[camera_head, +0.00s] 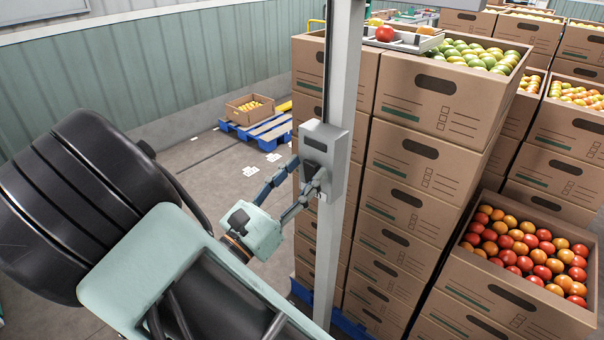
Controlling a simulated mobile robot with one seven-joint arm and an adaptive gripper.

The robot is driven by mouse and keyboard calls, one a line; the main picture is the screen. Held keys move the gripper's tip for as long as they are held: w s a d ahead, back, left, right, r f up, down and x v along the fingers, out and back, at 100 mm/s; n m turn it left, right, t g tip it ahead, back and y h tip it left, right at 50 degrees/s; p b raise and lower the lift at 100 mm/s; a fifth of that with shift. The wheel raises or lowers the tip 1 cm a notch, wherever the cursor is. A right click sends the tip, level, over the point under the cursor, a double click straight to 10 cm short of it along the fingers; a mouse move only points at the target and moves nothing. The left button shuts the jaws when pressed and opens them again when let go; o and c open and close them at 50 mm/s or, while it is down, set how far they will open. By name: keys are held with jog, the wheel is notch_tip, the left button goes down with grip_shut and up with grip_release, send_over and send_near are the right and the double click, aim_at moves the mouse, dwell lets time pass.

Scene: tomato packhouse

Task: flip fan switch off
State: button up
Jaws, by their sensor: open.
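The fan switch is a grey box (337,150) mounted on a pale upright post (342,90). A dark label strip shows on its upper front, with a dark square recess below. My gripper (307,172) is open, its two dark jointed fingers spread toward the box. One fingertip is at the box's left edge and the other is in front of its lower part. Whether either touches is not clear. The lower front of the switch is partly hidden by a finger, and the rocker's position cannot be told.
Tall stacks of tomato cartons (407,180) stand just behind and right of the post. An open carton of red tomatoes (463,275) is at the lower right. A blue pallet (262,133) with a small carton lies behind on the floor. Open floor (200,170) shows left of the post.

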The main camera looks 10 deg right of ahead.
jog(key=v, duration=1.2)
